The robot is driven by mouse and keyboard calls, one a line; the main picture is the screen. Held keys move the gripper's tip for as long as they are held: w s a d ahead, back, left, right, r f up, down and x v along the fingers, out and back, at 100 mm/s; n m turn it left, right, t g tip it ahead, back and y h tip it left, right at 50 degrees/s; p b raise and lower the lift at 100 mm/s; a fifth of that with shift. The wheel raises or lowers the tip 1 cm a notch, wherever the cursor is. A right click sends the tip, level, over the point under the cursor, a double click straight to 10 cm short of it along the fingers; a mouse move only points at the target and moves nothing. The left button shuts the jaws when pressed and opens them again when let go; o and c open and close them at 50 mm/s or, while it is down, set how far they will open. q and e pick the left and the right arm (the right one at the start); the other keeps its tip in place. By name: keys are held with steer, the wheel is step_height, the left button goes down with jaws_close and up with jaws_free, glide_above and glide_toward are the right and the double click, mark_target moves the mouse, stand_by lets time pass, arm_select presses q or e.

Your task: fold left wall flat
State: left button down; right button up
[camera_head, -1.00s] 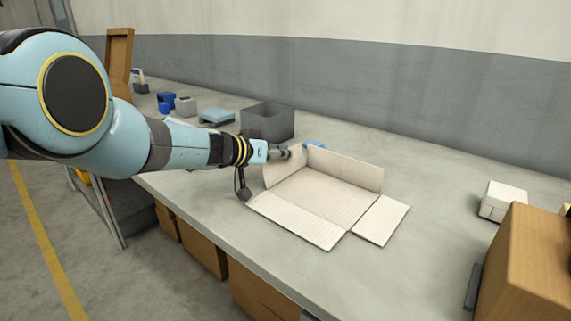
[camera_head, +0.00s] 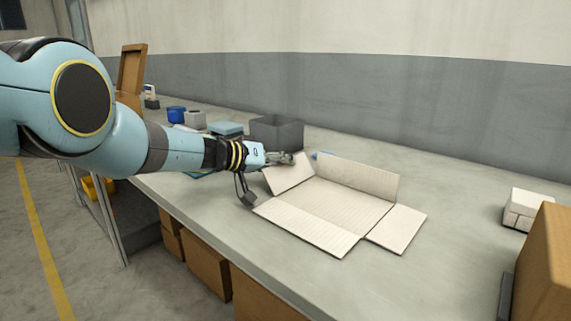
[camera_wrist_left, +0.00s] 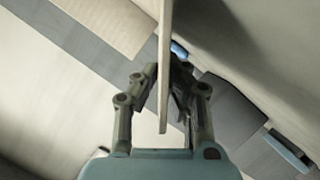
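An opened white cardboard box (camera_head: 330,205) lies on the grey workbench. Its front and right walls lie flat outward, and its back wall (camera_head: 357,178) stands up. Its left wall (camera_head: 288,174) tilts outward, part way down. My left gripper (camera_head: 291,158) is at the upper edge of the left wall. In the left wrist view the wall (camera_wrist_left: 165,60) runs edge-on between the two fingers of my left gripper (camera_wrist_left: 165,75), which are closed on it. My right gripper is not in view.
A grey open bin (camera_head: 276,132) stands just behind the left wall, with a small blue object (camera_head: 316,155) behind the box. A brown carton (camera_head: 545,265) and a white block (camera_head: 522,208) are at the right. The bench right of the box is clear.

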arm_select(q)
steer(key=c, duration=1.5)
jaws_free()
